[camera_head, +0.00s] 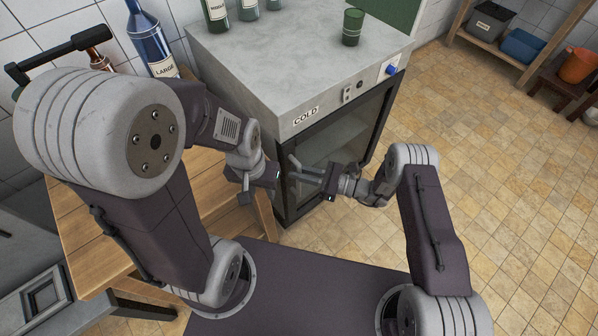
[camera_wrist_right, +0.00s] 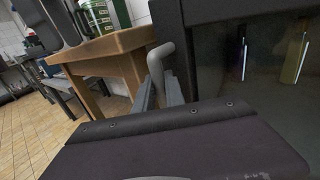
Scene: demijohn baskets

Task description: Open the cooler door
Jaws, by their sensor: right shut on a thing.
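The cooler (camera_head: 290,75) is a grey cabinet marked COLD with a dark-framed glass door (camera_head: 345,135) on its front. The door looks shut, flush with the cabinet. Its grey bar handle (camera_wrist_right: 158,65) stands off the dark door frame in the right wrist view. My right gripper (camera_head: 303,170) is at the left side of the door, shut on the handle; its two fingers (camera_wrist_right: 160,95) lie on either side of the bar. My left gripper (camera_head: 246,192) hangs left of the door, beside the wooden table, apart from the handle. Its finger gap is not clear.
The wooden table (camera_head: 95,245) adjoins the cooler on the left and holds several bottles, including a blue one (camera_head: 150,42). A green cup (camera_head: 352,27) and more bottles stand on the cooler top. The tiled floor (camera_head: 500,170) right of the door is clear.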

